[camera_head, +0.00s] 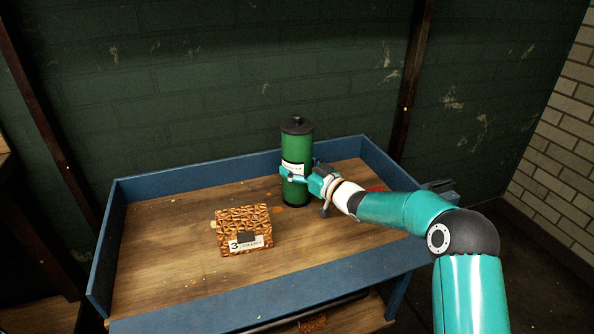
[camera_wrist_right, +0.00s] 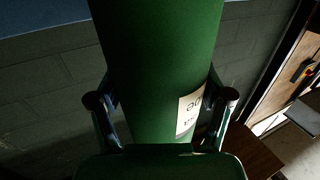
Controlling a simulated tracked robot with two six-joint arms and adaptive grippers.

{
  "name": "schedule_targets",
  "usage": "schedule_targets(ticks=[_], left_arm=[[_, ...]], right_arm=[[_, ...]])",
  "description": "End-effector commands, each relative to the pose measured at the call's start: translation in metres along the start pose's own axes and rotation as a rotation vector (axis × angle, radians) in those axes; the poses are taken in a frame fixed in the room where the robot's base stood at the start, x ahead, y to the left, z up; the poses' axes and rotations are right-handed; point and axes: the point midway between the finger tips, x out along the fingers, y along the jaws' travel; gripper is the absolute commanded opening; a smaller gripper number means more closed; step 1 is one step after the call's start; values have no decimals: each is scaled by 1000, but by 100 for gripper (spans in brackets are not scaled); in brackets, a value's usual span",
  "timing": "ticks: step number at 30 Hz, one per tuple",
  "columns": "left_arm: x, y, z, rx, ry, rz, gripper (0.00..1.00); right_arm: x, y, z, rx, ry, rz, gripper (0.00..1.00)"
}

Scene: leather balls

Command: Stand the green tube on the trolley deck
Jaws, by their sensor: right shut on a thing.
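The green tube (camera_head: 298,150) has a dark cap and a white label. It is upright at the back of the trolley deck (camera_head: 170,240), close to the blue back rim. I cannot tell whether its base touches the deck. My right gripper (camera_head: 290,172) is shut on the tube around its middle, reaching in from the right. In the right wrist view the tube (camera_wrist_right: 160,60) fills the middle, with a finger (camera_wrist_right: 160,112) on each side of it. My left gripper is not in view.
A brown patterned box (camera_head: 243,228) with a number 3 label stands on the deck, left and in front of the tube. A blue rim (camera_head: 215,174) runs along the back and sides. Something red lies partly hidden behind my right arm. The deck's left part is clear.

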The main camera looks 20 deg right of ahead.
Motion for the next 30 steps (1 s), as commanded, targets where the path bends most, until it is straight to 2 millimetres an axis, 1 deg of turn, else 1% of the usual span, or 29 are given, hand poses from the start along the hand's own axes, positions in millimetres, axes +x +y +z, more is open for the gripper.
schedule_targets(ticks=[8,12,13,16,25,28,30], left_arm=[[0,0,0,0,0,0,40],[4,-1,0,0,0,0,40],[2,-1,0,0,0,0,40],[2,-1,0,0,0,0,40],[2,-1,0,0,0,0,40],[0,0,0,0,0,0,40],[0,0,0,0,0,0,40]], right_arm=[[0,0,1,-2,6,0,23],[0,0,5,-2,5,0,23],[0,0,5,-1,1,1,83],[0,0,5,0,1,1,100],[-1,1,5,0,1,1,100],[-1,1,2,-1,1,1,100],[-4,1,2,0,0,2,100]])
